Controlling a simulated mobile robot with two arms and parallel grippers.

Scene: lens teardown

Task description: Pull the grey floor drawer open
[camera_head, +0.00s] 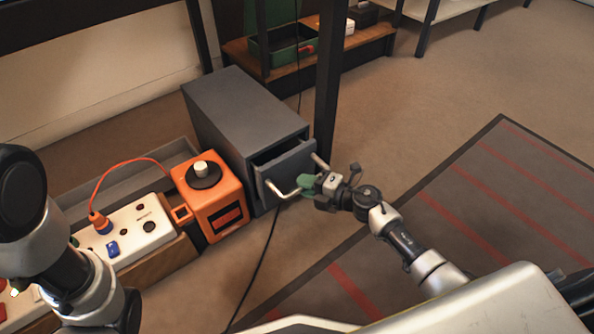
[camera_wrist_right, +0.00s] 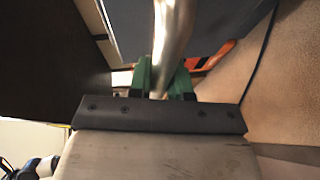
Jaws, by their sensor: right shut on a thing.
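The grey floor drawer (camera_head: 285,171) sits in a grey cabinet (camera_head: 243,105) on the floor. Its front stands slightly out from the cabinet, with a dark gap showing along the top. A pale metal bar handle (camera_head: 284,192) runs across the drawer front. My right gripper (camera_head: 305,184) is at the handle, with its green fingers around the bar. In the right wrist view the bar (camera_wrist_right: 172,35) passes between the green fingers (camera_wrist_right: 164,80), which are shut on it. Part of my left arm shows at the lower left; its gripper is out of view.
A white power strip (camera_head: 130,230) with an orange plug is farther left. A dark table leg (camera_head: 328,90) stands close right of the drawer. A black cable (camera_head: 262,255) crosses the floor. A striped mat (camera_head: 480,200) lies right.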

